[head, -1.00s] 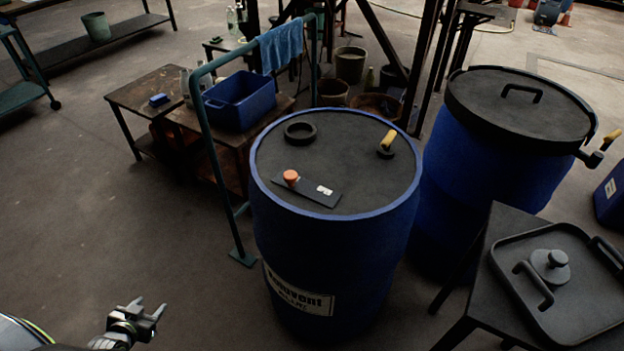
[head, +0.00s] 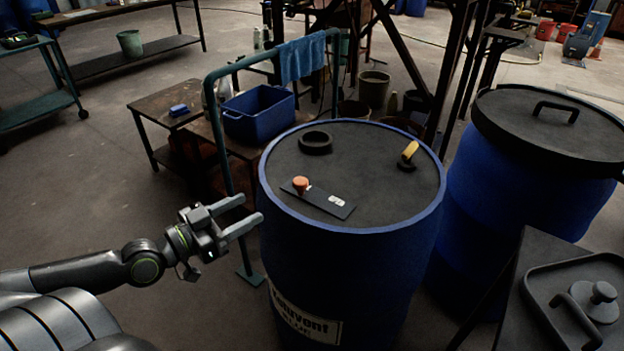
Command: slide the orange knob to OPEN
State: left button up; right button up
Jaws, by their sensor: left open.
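The orange knob (head: 300,184) stands near the left end of a dark slide plate (head: 322,199) on top of a blue drum (head: 350,235). A small white label (head: 336,201) lies toward the plate's right end; its text is too small to read. A second light mark shows just beside the knob. My left gripper (head: 251,213) is open and empty, left of the drum's rim. Its fingers point right toward the drum, apart from the knob. My right gripper is not in view.
The drum top also bears a black ring (head: 315,142) and a yellow handle (head: 409,151). A second lidded drum (head: 540,160) stands right, with a black table holding a lid (head: 580,300) in front. A green rail (head: 217,130) rises behind the left gripper.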

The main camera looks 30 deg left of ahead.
pick_arm(q)
jog(key=w, duration=0.3)
jog(key=p, duration=0.3)
send_near(306, 179)
jog(key=shift+w, duration=1)
jog(key=p+x, duration=0.1)
jog(key=x, duration=0.6)
jog(key=shift+w+d+f+p, duration=0.15)
jog(key=shift+w+d+p, duration=0.1)
jog(key=shift+p, duration=0.15)
jog(key=shift+w+d+f, duration=0.1)
jog(key=shift+w+d, duration=0.1)
jog(key=shift+w, duration=0.4)
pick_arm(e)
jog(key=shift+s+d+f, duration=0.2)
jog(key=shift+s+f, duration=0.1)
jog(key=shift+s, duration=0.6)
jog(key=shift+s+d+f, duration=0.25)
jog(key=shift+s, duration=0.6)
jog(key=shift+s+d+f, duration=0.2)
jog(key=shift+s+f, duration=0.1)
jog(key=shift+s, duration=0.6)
pick_arm(q)
jog(key=shift+c, duration=0.3)
grip_shut()
